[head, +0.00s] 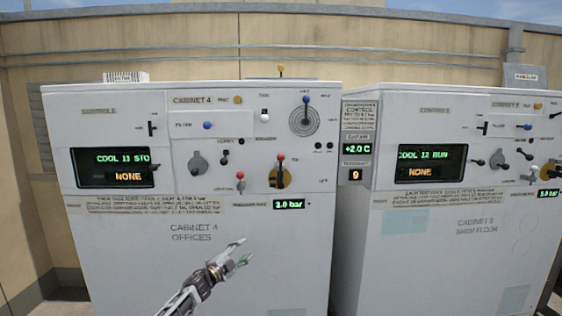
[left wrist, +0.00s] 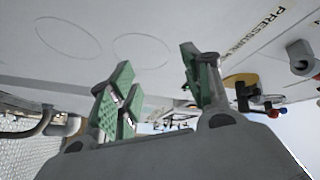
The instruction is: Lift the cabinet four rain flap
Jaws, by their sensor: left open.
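Cabinet four (head: 190,270) is the white cabinet at left in the head view, with its control panel on the upper half. A pale plate (head: 185,127) with a blue knob (head: 207,125) sits below the cabinet's name. I cannot tell for sure whether this plate is the rain flap. My left gripper (head: 246,249) is in front of the lower face, below the panel and right of the "OFFICES" lettering. Its green-padded fingers are apart and empty in the left wrist view (left wrist: 158,90). My right gripper is not in view.
The panel carries a red-tipped lever (head: 281,168) on a yellow disc, a grey rotary knob (head: 198,163) and a dial (head: 304,119). A dark display (head: 112,168) is at left. Cabinet five (head: 450,260) stands to the right across a narrow gap.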

